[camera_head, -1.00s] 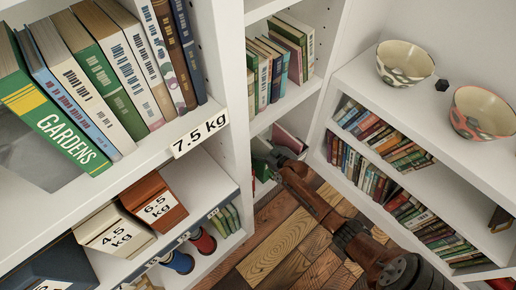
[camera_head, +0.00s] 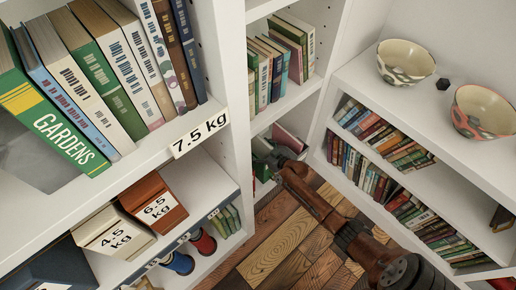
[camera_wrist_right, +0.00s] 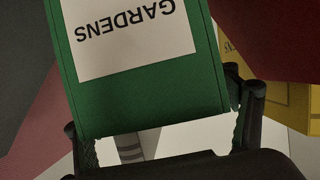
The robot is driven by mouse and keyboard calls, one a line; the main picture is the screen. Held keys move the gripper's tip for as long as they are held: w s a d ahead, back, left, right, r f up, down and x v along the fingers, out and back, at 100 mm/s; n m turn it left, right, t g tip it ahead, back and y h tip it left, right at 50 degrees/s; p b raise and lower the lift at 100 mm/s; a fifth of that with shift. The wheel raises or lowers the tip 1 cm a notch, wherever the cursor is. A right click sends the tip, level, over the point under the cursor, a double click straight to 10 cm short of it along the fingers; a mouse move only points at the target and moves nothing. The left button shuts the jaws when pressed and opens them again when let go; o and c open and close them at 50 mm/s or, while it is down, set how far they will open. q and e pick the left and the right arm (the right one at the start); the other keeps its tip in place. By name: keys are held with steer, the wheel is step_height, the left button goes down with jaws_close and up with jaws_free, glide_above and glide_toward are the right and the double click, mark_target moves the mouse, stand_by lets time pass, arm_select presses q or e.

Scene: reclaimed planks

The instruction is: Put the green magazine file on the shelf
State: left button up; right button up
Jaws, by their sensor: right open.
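A green magazine file (camera_wrist_right: 145,105) with a white label reading GARDENS, upside down in the picture, fills the middle of the right wrist view. In the head view, a bit of green (camera_head: 261,147) shows in the low shelf bay at the back, partly hidden by my right gripper (camera_head: 278,160). In the right wrist view my right gripper (camera_wrist_right: 165,130) is open, with a finger at either side of the file's near end. I cannot tell whether the fingers touch it. My left gripper is in neither view.
A thick green GARDENS book (camera_head: 55,125) stands with other books on the upper left shelf, whose edge reads 7.5 kg (camera_head: 188,138). Boxes marked 4.5 kg (camera_head: 108,236) and 6.5 kg (camera_head: 155,205) stand below. A yellow file (camera_wrist_right: 285,100) is beside the green one. Bowls (camera_head: 405,62) stand at right.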

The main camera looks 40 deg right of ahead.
steer(key=shift+s+f, duration=0.2)
steer(key=shift+f, duration=0.1)
steer(key=v, duration=1.1)
steer(key=shift+s+r, duration=0.3)
steer(key=shift+r, duration=0.1)
